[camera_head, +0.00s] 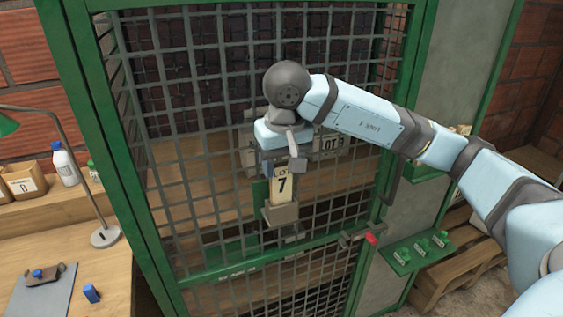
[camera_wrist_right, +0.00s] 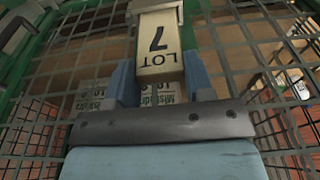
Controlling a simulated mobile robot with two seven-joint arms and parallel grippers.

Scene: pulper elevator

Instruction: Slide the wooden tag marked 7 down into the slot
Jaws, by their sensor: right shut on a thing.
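The wooden tag marked LOT 7 (camera_head: 282,188) is pale and upright in front of the green-framed mesh door. It also shows in the wrist view (camera_wrist_right: 158,48), between the blue fingers. My right gripper (camera_head: 282,168) is shut on the tag's upper end from above; it shows in the wrist view as well (camera_wrist_right: 160,82). The slot is a small grey-brown holder (camera_head: 280,215) on the mesh, directly below the tag. The tag's lower end meets the holder's mouth; how deep it sits inside I cannot tell. The holder also shows at the wrist view's top edge (camera_wrist_right: 156,5). My left gripper is out of view.
A door latch with a red end (camera_head: 370,238) is to the lower right. A green shelf (camera_head: 415,250) with several green items juts out beyond it. On the left are a desk lamp (camera_head: 104,236), a bottle (camera_head: 64,165) and a wooden bench (camera_head: 112,270). Labelled sacks show behind the mesh.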

